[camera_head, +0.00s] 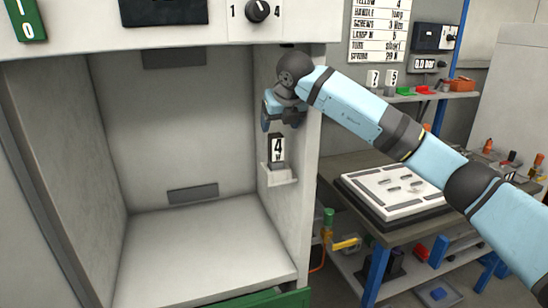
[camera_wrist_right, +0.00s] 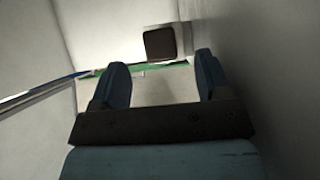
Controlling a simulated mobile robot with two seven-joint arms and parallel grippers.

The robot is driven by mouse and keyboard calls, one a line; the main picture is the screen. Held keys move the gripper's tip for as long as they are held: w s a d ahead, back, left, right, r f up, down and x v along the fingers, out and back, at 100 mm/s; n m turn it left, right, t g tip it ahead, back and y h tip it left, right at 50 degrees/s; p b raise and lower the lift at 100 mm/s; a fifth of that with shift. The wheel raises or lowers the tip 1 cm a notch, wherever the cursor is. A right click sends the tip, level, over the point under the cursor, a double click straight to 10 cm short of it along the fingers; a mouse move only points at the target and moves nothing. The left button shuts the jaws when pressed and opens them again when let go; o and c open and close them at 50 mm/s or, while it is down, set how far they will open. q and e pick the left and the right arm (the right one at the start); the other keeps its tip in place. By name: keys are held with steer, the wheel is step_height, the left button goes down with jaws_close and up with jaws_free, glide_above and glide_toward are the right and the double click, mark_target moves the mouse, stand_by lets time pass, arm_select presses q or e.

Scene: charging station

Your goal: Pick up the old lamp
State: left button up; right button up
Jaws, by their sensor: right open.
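The old lamp (camera_head: 277,149) appears to be the small dark block with a white face marked "4". It stands upright in a small pale holder (camera_head: 279,175) on the right inner wall of the open cabinet. My right gripper (camera_head: 281,122) is above the lamp, inside the cabinet near that wall, fingers pointing down. It is open and empty, and apart from the lamp. In the right wrist view, the lamp's dark square top (camera_wrist_right: 160,44) shows beyond and between the two blue fingertips of my gripper (camera_wrist_right: 160,68). My left gripper is not in view.
The cabinet's right wall (camera_head: 312,130) is close beside my right gripper. The cabinet floor (camera_head: 200,250) is bare. A control panel with a black knob (camera_head: 257,10) is above the opening. A workbench with a white plate (camera_head: 390,190) stands to the right, below my right arm.

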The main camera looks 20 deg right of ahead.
mark_target(277, 136)
steer(key=x, duration=0.6)
steer(key=shift+s+f, duration=0.15)
steer(key=shift+f, duration=0.45)
steer(key=c, duration=1)
steer(key=shift+r, duration=0.1)
steer(key=shift+c, duration=0.2)
